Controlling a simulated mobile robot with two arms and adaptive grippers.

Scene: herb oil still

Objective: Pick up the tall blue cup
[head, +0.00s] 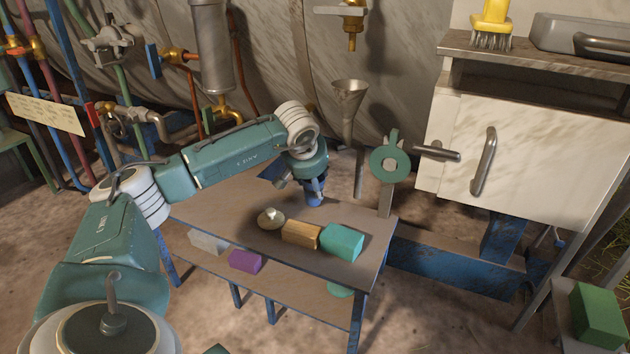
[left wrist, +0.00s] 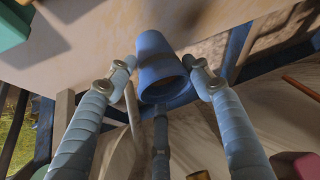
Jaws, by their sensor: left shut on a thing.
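The tall blue cup (head: 315,197) is at the back of the small table, mostly hidden in the head view by my left gripper (head: 313,186) above it. In the left wrist view the blue cup (left wrist: 160,55) shows its open rim towards the camera. The fingers of my left gripper (left wrist: 161,70) are shut on it, one on each side, with a third finger below. I cannot tell whether the cup's base touches the table. My right gripper is not in view.
On the table (head: 210,208) a round pale dish (head: 271,218), a wooden block (head: 300,234) and a teal block (head: 342,242) stand in front of the cup.

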